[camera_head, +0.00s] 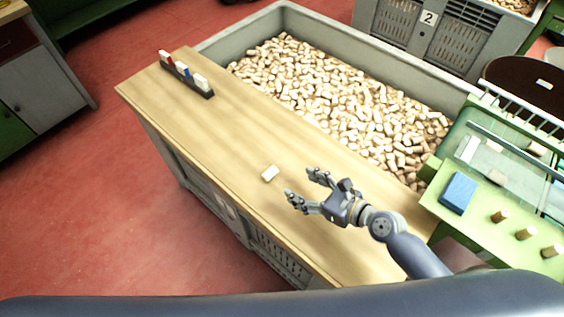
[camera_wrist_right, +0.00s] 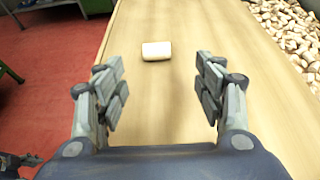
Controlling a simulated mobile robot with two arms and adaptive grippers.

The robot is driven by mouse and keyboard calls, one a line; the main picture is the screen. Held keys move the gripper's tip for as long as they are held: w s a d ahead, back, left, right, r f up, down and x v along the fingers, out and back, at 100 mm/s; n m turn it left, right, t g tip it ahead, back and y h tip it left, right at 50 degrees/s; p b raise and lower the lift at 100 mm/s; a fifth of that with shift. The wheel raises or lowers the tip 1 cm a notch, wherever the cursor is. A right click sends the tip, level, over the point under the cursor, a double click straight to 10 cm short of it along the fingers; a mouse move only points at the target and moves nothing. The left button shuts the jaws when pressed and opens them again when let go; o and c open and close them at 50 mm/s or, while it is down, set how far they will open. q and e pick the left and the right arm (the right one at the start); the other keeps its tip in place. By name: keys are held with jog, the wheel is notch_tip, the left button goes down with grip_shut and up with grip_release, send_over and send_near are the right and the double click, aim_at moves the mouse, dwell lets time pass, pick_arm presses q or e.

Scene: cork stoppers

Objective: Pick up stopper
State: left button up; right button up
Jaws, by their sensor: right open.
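A pale cork stopper (camera_head: 270,173) lies on its side on the wooden bench top (camera_head: 225,140). It also shows in the right wrist view (camera_wrist_right: 156,51), ahead of the fingertips and a little left of the middle between them. My right gripper (camera_head: 304,186) is open and empty above the bench, just to the right of the stopper and apart from it. Its two fingers stand wide apart in the right wrist view (camera_wrist_right: 160,80). My left gripper does not show in the head view.
A grey crate (camera_head: 225,42) full of corks stands along the bench's far side. A small rack (camera_head: 187,77) with white, red and blue pieces stands at the bench's far left end. A green machine (camera_head: 480,205) with a blue block (camera_head: 458,193) and several corks is at right.

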aim_at(272, 174)
jog(key=shift+w+a, duration=0.2)
jog(key=x, duration=0.4)
jog(key=shift+w+a, duration=0.1)
jog(key=shift+a, duration=0.3)
jog(key=shift+w+a+f, duration=0.15)
jog(key=shift+f, duration=0.05)
jog(key=x, duration=0.4)
jog(key=shift+w+a+f, duration=0.1)
jog(key=shift+a+f, duration=0.1)
jog(key=shift+a, duration=0.05)
jog(key=shift+w+a+f, duration=0.15)
jog(key=shift+w, duration=0.05)
jog(key=shift+s, duration=0.1)
jog(key=shift+c, duration=0.5)
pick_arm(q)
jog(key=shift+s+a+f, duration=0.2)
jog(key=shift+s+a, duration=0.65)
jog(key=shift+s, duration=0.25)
pick_arm(e)
jog(key=c, duration=0.7)
